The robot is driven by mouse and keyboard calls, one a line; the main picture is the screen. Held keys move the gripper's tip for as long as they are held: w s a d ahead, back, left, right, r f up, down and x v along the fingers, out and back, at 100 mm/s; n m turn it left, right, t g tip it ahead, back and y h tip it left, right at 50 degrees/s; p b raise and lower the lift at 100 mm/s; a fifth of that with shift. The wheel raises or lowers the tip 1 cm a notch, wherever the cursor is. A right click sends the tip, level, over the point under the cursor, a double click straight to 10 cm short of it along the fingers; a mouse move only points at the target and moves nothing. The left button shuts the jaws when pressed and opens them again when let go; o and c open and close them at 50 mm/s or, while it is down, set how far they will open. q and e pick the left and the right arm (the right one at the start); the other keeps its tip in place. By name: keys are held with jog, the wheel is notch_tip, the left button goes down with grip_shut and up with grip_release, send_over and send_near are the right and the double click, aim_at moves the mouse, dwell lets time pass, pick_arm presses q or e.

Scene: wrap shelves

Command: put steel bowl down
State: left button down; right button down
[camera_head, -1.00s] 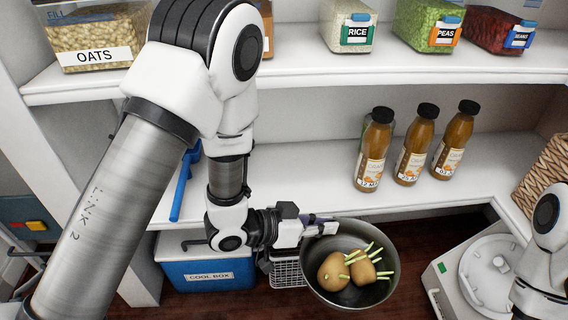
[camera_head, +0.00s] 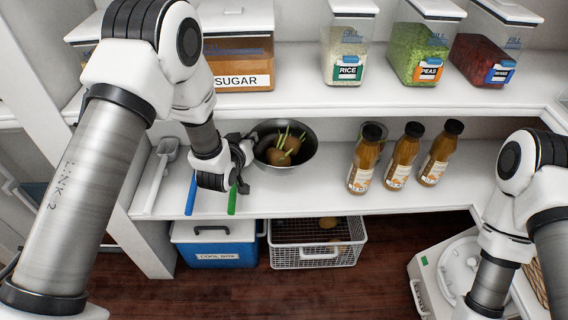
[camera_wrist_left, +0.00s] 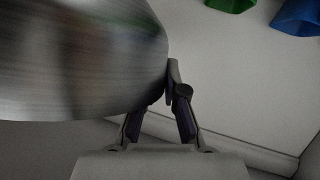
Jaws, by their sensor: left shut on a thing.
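The steel bowl (camera_head: 283,164) is over the middle shelf (camera_head: 310,190), left of the juice bottles, and holds sprouting potatoes (camera_head: 280,150). My left gripper (camera_head: 249,150) is shut on the bowl's left rim. In the left wrist view the bowl's side (camera_wrist_left: 80,60) fills the upper left, and the left gripper's fingers (camera_wrist_left: 172,90) meet at its edge. I cannot tell whether the bowl's base touches the shelf. My right arm shows at the right, but its gripper is out of view.
Several bottles (camera_head: 404,156) stand right of the bowl. A grey scoop (camera_head: 161,175), a blue-handled tool (camera_head: 191,190) and a green-handled tool (camera_head: 232,200) lie at the left. The upper shelf (camera_head: 300,92) overhangs. A cool box (camera_head: 215,256) and wire basket (camera_head: 312,256) stand below.

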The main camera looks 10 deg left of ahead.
pick_arm(q)
notch_tip(320, 180, down, 9)
jog(key=shift+r+b, duration=0.15)
jog(key=shift+b, duration=0.85)
jog(key=c, duration=1.3)
grip_release()
jog(key=shift+o, duration=0.2)
jog(key=shift+r, duration=0.1)
jog(key=p+v, duration=0.2)
jog(key=v, duration=1)
